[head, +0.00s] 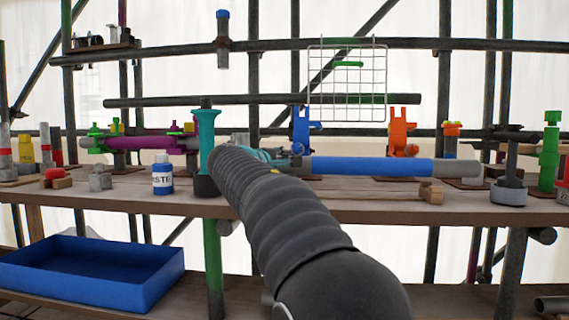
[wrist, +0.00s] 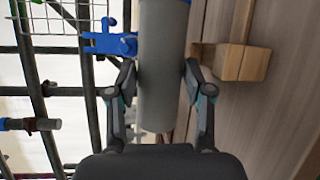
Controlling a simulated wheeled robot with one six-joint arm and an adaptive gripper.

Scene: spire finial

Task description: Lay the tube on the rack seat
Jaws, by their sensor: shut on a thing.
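The tube (head: 370,167) is long and blue with grey ends and lies level above the bench in the head view. My gripper (wrist: 160,78) is shut on its grey left end, one finger on each side; the tube's grey end (wrist: 160,40) fills the middle of the wrist view. A blue forked bracket (head: 301,128) and an orange forked bracket (head: 402,130) stand behind the tube, seemingly the rack seat. The blue bracket also shows left of the tube in the wrist view (wrist: 108,42). The tube hides the brackets' lower parts in the head view.
A teal post (head: 206,135) and blue-labelled bottle (head: 162,175) stand left of my arm. A magenta tube (head: 145,143) lies in green holders further left. A wooden block (head: 431,191) lies below the tube's right part. A wire grid (head: 347,80) hangs behind.

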